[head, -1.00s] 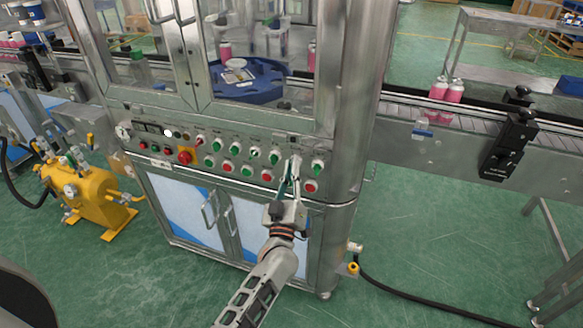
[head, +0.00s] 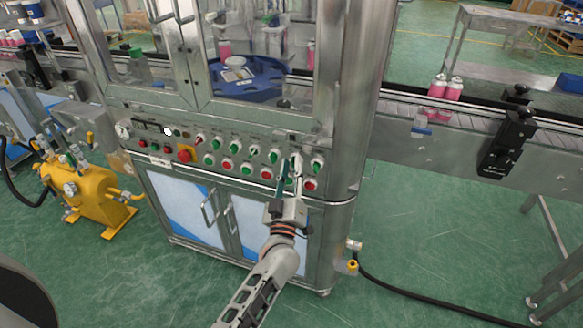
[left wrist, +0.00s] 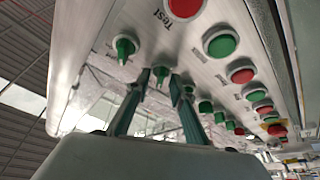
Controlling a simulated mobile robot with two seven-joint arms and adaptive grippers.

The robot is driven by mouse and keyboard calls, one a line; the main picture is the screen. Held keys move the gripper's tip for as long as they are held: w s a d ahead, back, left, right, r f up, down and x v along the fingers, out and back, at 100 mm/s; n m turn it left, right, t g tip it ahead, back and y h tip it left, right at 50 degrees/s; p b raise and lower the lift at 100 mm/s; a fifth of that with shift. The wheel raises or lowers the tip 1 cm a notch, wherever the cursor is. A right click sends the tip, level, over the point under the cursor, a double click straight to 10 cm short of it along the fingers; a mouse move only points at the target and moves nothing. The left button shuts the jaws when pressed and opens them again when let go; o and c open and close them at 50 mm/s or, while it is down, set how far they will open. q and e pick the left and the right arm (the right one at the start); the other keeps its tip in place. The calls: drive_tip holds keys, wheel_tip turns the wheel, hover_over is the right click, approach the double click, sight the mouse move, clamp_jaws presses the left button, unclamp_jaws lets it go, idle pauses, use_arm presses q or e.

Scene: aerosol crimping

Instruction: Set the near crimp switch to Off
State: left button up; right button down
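My left gripper (head: 288,170) is at the right part of the machine's control panel, its two fingers apart. In the left wrist view the fingers (left wrist: 157,92) stand on either side of a green-handled switch (left wrist: 160,73), with gaps visible beside it. In the head view this switch is mostly hidden behind the gripper. Another green-handled switch (head: 317,164) is at the row's right end; it also shows in the left wrist view (left wrist: 124,47). I cannot read which label belongs to the crimp switch. My right gripper is not in view.
Red and green push buttons (head: 310,184) line the row below the switches. A red emergency knob on yellow (head: 185,155) is farther left. Cabinet doors (head: 228,222) are below the panel. A conveyor (head: 455,118) with pink cans runs to the right.

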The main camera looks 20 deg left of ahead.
use_arm(q)
drive_tip(key=shift+s, duration=0.1)
drive_tip(key=v, duration=1.1)
drive_tip(key=shift+s+f, duration=0.2)
drive_tip(key=shift+s, duration=0.15)
drive_tip(key=s+a+f+m+g+h, duration=0.2)
drive_tip(key=s+f+m+g+h, duration=0.4)
drive_tip(key=s+f, duration=1.5)
drive_tip(key=s+m+g, duration=0.1)
drive_tip(key=m+g, duration=0.3)
drive_tip(key=m, duration=0.2)
drive_tip(key=shift+m+g, duration=0.4)
drive_tip(key=shift+a, duration=0.1)
